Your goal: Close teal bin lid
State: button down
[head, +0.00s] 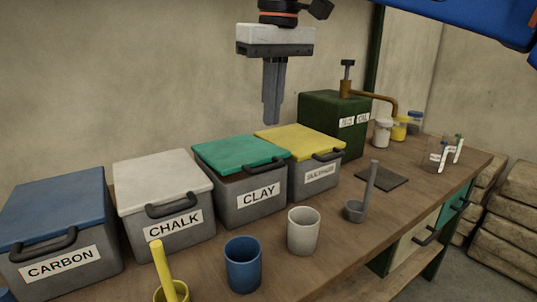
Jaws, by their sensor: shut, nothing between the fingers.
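The teal lid (240,152) lies flat on the grey bin labelled CLAY (258,195), in the row at the back of the bench. It looks closed, with no gap that I can make out. A dark handle (265,167) is on its front edge. My gripper (271,122) points straight down, its two fingers together and empty. In the picture it is above and to the right of the teal lid, over the yellow lid (300,140). It appears apart from both lids; its exact height above them is hard to tell.
Bins with a blue lid (55,203) and a white lid (160,180) stand left. A green box (335,120) with a brown pipe stands right.

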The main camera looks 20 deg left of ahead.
aim_at(267, 166)
jog(key=f, duration=0.6)
jog(key=a+f, duration=0.1)
jog(key=f, duration=0.3)
jog(key=shift+w, duration=0.4)
jog(key=shift+s+d+f, duration=0.15)
jog(key=shift+f, duration=0.65)
jog(key=shift+s+d+f, duration=0.1)
jog(key=shift+d+f, duration=0.05)
jog(key=shift+f, duration=0.6)
